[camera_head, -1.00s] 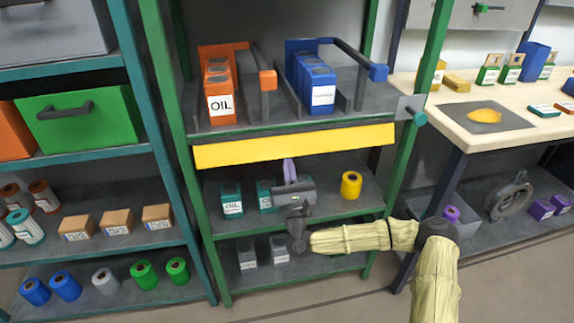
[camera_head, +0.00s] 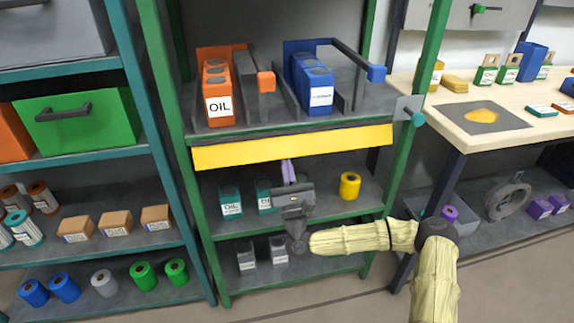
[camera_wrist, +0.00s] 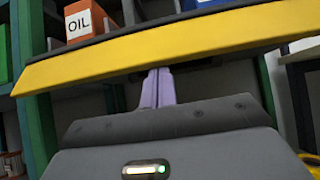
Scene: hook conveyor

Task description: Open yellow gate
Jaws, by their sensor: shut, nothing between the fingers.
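The yellow gate (camera_head: 293,147) is a long flat bar across the front of the middle rack, just below the shelf with the oil packs; it also spans the wrist view (camera_wrist: 160,45). My gripper (camera_head: 288,163) has its purple fingers together, pointing up, with nothing between them. In the wrist view the fingertips (camera_wrist: 158,72) reach the gate's lower edge, near its middle; whether they touch it I cannot tell. A grey bracket with a teal knob (camera_head: 415,117) sits at the gate's right end.
Orange oil packs (camera_head: 217,92) and blue packs (camera_head: 315,85) stand in guides above the gate. Green rack posts (camera_head: 405,160) flank the space.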

